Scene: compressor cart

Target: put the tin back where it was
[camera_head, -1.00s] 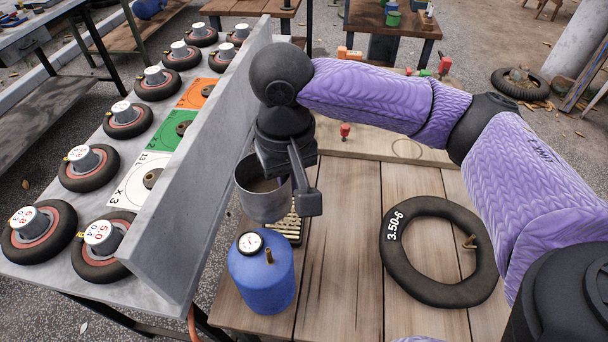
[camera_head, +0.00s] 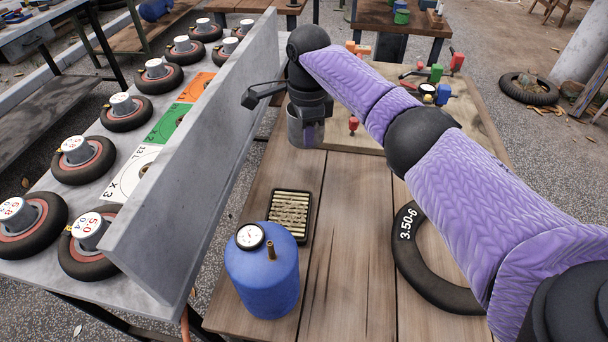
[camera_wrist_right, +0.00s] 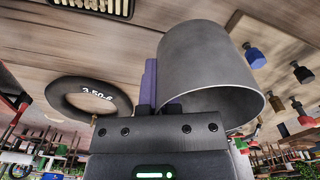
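The tin (camera_head: 303,133) is a plain grey metal cylinder, held near the far left of the wooden table, beside the pale board's near left corner. My right gripper (camera_head: 310,112) is shut on the tin; its fingertips are mostly hidden in the head view. The other finger is hidden. I cannot tell the gap between tin and surface. My left gripper is in neither view.
A blue tank with a gauge (camera_head: 262,275) stands at the table's near left, with a slotted dark tray (camera_head: 290,212) behind it. A black tube ring (camera_head: 420,265) lies right, partly under my arm. A grey upright panel (camera_head: 200,150) borders the left. Coloured valves (camera_head: 437,73) stand on the pale board (camera_head: 480,110).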

